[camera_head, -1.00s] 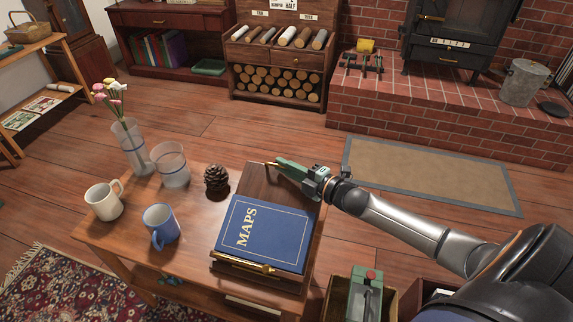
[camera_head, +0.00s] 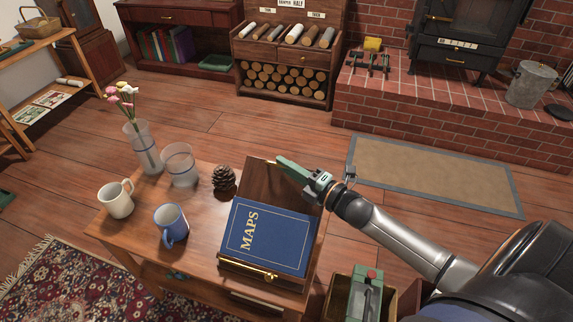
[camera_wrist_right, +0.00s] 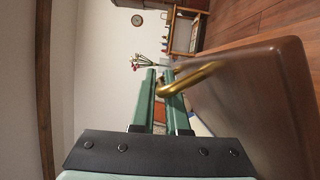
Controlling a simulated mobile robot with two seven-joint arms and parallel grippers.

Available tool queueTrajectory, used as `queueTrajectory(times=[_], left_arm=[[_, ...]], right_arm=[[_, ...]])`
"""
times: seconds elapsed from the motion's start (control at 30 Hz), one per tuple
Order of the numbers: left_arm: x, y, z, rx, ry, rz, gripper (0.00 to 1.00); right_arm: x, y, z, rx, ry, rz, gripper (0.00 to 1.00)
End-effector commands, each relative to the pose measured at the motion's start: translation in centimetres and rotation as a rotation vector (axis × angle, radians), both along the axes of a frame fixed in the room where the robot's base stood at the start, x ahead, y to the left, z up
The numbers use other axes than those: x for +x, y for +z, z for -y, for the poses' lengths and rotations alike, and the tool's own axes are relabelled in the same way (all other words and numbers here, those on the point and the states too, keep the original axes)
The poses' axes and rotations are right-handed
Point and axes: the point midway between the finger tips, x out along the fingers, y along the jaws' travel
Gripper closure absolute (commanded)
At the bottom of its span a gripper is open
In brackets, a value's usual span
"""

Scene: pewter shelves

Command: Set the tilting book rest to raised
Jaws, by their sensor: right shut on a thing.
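The tilting book rest (camera_head: 262,181) is a brown wooden board at the right end of the low table. A blue book marked MAPS (camera_head: 268,237) lies on it against a brass bar (camera_head: 250,270) at the near edge. The board looks tilted, but its exact angle is hard to tell. My right gripper (camera_head: 282,162) is at the board's far edge. In the right wrist view, its green fingers (camera_wrist_right: 160,95) are shut on a curved brass handle (camera_wrist_right: 190,80) fixed to the board (camera_wrist_right: 255,105). My left gripper is not in view.
On the table (camera_head: 140,240) are a white mug (camera_head: 117,200), a blue mug (camera_head: 170,224), a glass (camera_head: 180,166), a flower vase (camera_head: 143,148) and a pine cone (camera_head: 224,178). A brick hearth (camera_head: 430,120) and a mat (camera_head: 430,175) lie beyond.

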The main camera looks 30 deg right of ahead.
Motion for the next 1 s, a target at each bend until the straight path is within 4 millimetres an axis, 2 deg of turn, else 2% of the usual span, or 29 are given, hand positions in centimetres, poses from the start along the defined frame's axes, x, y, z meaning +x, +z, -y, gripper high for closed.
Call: queueTrajectory(times=[0.3,0.33,0.43,0.77,0.87,1.0], left_arm=[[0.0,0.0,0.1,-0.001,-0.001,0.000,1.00],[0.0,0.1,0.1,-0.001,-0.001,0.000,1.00],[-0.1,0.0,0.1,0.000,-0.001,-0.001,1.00],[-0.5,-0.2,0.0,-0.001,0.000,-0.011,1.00],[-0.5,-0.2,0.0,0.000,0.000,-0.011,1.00],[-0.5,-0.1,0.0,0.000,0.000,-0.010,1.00]], right_arm=[[-0.1,0.4,-0.5,0.001,0.011,0.011,1.00],[-0.1,0.4,-0.5,0.001,0.012,0.011,0.84],[-0.1,0.4,-0.4,0.002,0.010,0.009,0.75],[-0.1,0.2,-0.2,0.001,0.006,0.006,0.75],[-0.6,0.2,-0.1,0.001,0.006,0.005,0.75],[-2.3,0.1,0.5,0.001,0.006,0.001,0.75]])
